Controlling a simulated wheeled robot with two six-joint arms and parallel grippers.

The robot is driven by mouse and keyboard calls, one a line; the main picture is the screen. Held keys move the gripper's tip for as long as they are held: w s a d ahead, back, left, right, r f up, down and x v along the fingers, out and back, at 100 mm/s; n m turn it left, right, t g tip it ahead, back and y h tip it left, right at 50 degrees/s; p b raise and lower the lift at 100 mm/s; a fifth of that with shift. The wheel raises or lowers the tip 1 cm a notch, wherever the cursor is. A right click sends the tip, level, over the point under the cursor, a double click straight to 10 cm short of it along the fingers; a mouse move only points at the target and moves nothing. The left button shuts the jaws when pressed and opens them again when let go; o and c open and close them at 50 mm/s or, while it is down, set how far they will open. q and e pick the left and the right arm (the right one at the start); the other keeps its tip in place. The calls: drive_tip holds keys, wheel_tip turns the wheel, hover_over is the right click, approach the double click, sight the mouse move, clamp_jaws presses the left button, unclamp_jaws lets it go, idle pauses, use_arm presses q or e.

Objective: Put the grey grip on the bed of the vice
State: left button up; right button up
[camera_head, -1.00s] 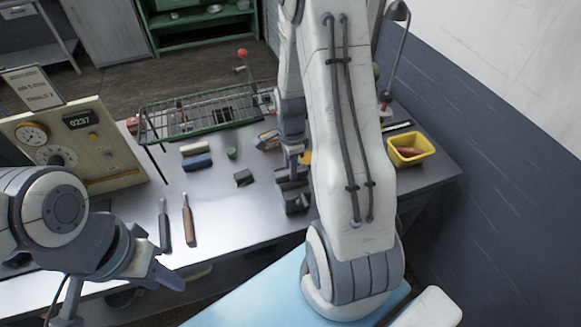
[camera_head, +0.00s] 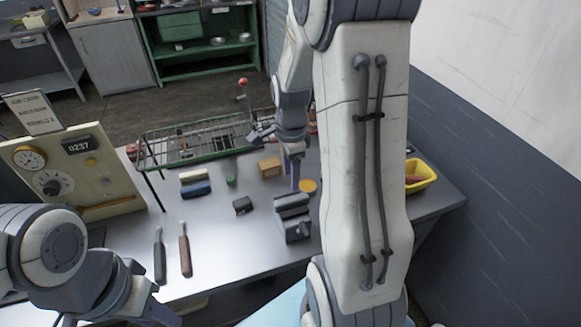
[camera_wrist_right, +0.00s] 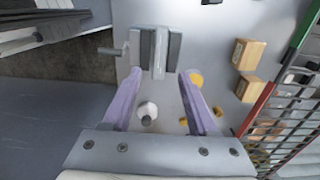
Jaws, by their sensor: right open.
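The grey vice (camera_head: 292,216) stands on the bench; its bed and jaws show in the right wrist view (camera_wrist_right: 155,50). A pale grey many-sided piece with a darker end (camera_wrist_right: 147,111) lies on the bench between the lines of my right fingers; I cannot tell whether it is the grey grip. A small dark grey block (camera_head: 242,205) sits left of the vice. My right gripper (camera_wrist_right: 160,78) is open and empty, pointing down just beyond the vice; it also shows in the head view (camera_head: 295,183). My left gripper (camera_head: 150,312) is low at the left, its fingertips unclear.
A yellow disc (camera_head: 307,185) and a wooden block (camera_head: 270,167) lie near my right gripper. A wire rack (camera_head: 195,142) stands behind. Cream and blue blocks (camera_head: 197,189), two handled tools (camera_head: 185,250) and a gauge panel (camera_head: 75,170) are left. A yellow bin (camera_head: 420,177) is right.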

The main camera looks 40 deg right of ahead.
drive_tip(key=s+a+r+n, duration=0.3)
drive_tip(key=a+n, duration=0.4)
drive_tip(key=a, duration=0.2)
drive_tip(key=s+a+r+n, duration=0.2)
drive_tip(key=a+r+n, duration=0.1)
drive_tip(key=a+n, duration=0.5)
drive_tip(key=s+a+n+y, duration=0.1)
drive_tip(key=s+a+n, duration=0.8)
drive_tip(key=s+n, duration=0.3)
drive_tip(key=shift+s+a+n, duration=0.25)
drive_tip(key=shift+n, duration=0.55)
drive_tip(key=shift+r, duration=0.1)
wheel_tip(320, 180, down, 4)
drive_tip(key=b, duration=0.4)
drive_tip(key=shift+r, duration=0.15)
